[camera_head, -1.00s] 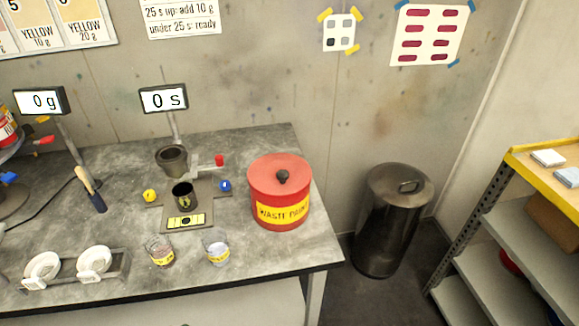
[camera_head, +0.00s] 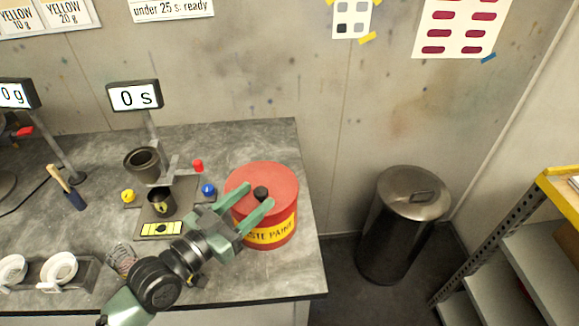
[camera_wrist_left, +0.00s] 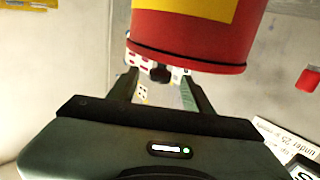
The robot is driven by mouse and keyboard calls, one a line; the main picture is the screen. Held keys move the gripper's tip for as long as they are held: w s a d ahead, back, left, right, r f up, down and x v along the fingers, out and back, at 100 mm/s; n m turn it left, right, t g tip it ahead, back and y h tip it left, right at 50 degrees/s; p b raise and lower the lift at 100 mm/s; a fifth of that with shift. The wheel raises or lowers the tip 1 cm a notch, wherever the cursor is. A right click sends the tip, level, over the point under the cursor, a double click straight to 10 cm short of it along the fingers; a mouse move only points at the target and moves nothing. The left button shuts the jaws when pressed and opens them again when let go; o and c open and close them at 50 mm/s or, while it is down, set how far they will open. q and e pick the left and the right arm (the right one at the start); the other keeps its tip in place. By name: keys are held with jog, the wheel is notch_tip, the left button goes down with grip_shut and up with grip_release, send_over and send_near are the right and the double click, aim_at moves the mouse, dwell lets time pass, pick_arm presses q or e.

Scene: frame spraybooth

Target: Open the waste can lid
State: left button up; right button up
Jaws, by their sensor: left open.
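The red waste can (camera_head: 262,236) with a yellow "WASTE PAINT" label stands at the right end of the bench. Its red lid (camera_head: 279,178) sits flat on top, with a black knob (camera_head: 261,193) in the middle. My left gripper (camera_head: 258,196) reaches over the can from the lower left, its two green fingers open on either side of the knob. In the left wrist view the can (camera_wrist_left: 190,32) appears upside down, and the dark knob (camera_wrist_left: 160,74) shows between the spread fingers, apart from both. My right gripper is not in view.
A mixing stand with a dark cup (camera_head: 161,201) and blue knob (camera_head: 208,190) is close left of the can. White dishes (camera_head: 60,267) sit at the front left. A metal bin (camera_head: 402,225) stands on the floor to the right, beside grey shelving (camera_head: 490,260).

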aim_at(260, 191)
pick_arm(q)
jog(key=shift+w+d+r+p, duration=0.15)
jog(key=shift+r+p, duration=0.2)
jog(key=shift+r, duration=0.1)
jog(key=x, duration=0.2)
jog(key=shift+w+d+p, duration=0.2)
jog(key=shift+p, duration=0.2)
jog(key=x, duration=0.2)
jog(key=shift+w+d+f, duration=0.2)
jog(key=shift+w+d, duration=0.2)
grip_shut()
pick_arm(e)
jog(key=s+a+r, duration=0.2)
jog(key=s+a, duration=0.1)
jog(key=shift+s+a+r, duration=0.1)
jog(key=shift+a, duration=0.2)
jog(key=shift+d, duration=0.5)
